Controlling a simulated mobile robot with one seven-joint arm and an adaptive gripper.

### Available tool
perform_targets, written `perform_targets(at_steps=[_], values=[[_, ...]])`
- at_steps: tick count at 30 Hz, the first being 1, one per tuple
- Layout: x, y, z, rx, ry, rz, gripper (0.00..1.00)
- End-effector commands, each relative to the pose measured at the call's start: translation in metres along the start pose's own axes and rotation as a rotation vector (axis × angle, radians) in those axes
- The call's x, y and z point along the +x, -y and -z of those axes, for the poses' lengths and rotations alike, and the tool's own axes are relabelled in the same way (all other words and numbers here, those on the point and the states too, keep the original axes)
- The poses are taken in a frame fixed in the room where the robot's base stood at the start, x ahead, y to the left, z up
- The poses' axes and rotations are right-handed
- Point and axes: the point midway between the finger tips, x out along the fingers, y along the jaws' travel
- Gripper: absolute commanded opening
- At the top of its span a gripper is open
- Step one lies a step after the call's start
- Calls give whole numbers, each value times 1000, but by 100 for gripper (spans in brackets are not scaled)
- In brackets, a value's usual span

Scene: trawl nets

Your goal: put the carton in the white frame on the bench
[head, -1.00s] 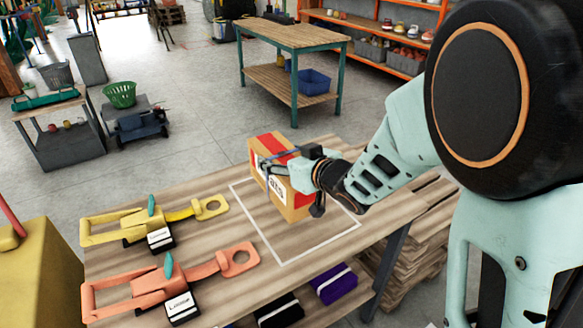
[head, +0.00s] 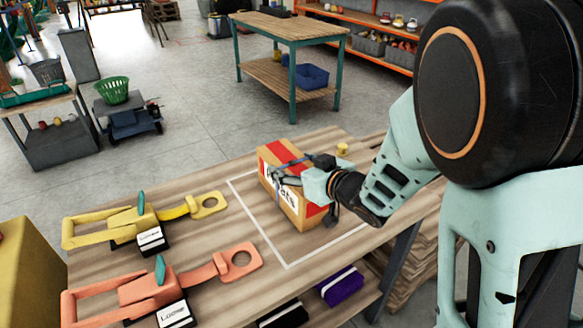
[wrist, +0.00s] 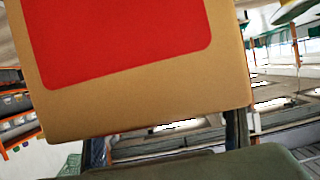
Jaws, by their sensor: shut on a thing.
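The carton (head: 308,211) is a brown box with a red patch and a white label with partly hidden lettering. My gripper (head: 289,173) is shut on its upper part. The carton appears upright, over or on the area inside the white frame (head: 258,232), an outline on the wooden bench (head: 210,258). I cannot tell whether its bottom touches the bench. In the wrist view the carton (wrist: 150,108) fills the upper middle, close to the camera.
A yellow strap tool (head: 140,222) and an orange one (head: 165,285) lie on the bench left of the frame. A small yellow object (head: 342,149) stands at the bench's far edge. A purple item (head: 340,285) lies below the bench top.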

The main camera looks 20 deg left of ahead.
Motion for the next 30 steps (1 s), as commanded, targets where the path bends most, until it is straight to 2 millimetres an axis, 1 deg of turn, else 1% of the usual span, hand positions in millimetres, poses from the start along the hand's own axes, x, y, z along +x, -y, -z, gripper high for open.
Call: perform_targets(at_steps=[2, 7, 8, 12, 20, 24, 26, 30], values=[[0, 0, 4, -1, -6, 0, 7], [1, 0, 0, 0, -5, -1, 7], [1, 0, -2, 0, 0, -1, 67], [1, 0, -1, 0, 0, -1, 82], [1, 0, -1, 0, 0, -1, 82], [-2, 0, 3, 0, -1, -1, 82], [-10, -1, 3, 1, -1, -2, 82], [-36, -1, 4, 2, -2, -3, 82]])
